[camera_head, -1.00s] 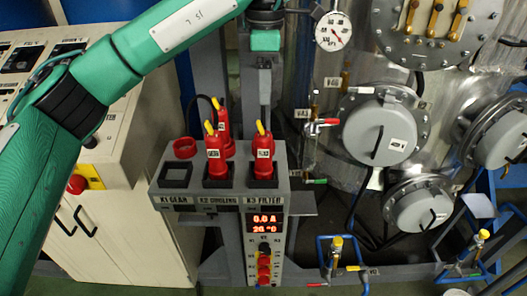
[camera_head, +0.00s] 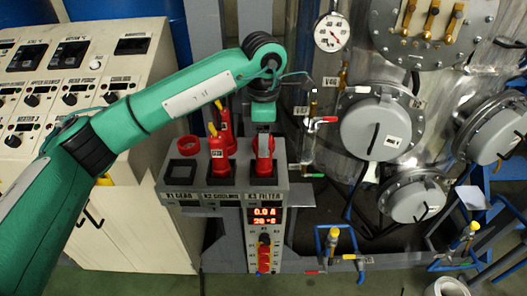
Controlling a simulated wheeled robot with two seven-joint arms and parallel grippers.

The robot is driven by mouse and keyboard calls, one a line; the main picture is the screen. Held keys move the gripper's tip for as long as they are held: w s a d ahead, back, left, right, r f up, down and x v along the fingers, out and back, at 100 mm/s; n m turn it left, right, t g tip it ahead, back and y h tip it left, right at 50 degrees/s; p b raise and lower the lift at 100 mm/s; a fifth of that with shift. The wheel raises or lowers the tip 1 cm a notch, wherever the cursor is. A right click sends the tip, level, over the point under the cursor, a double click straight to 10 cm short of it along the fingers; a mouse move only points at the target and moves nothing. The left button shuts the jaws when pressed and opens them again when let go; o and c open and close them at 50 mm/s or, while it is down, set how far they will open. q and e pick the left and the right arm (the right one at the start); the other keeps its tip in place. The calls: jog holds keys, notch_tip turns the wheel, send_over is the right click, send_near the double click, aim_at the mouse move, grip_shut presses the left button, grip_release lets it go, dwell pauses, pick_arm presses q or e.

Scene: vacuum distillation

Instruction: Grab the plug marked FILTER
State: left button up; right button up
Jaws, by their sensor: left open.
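The plug over the K3 FILTER label is red (camera_head: 264,171) and stands upright in the right socket of a grey power box (camera_head: 232,198). My left gripper (camera_head: 263,138) comes down from above and is at the top of this plug. Its jaws are open, with the plug's upper part between or just below them; I cannot tell whether they touch it. The gripper hides the plug's yellow top. A second red plug (camera_head: 218,162) with a yellow top stands in the middle socket, over the cooling label. My right gripper is not in view.
Another red plug (camera_head: 226,125) stands behind the middle one. The K1 GEAR socket (camera_head: 183,172) is empty, with a red ring (camera_head: 188,145) behind it. A control cabinet (camera_head: 125,215) stands left. A steel vessel with round covers (camera_head: 376,122) and valves is at the right.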

pick_arm(q)
jog(key=shift+f, duration=0.25)
grip_shut()
jog(key=shift+r, duration=0.15)
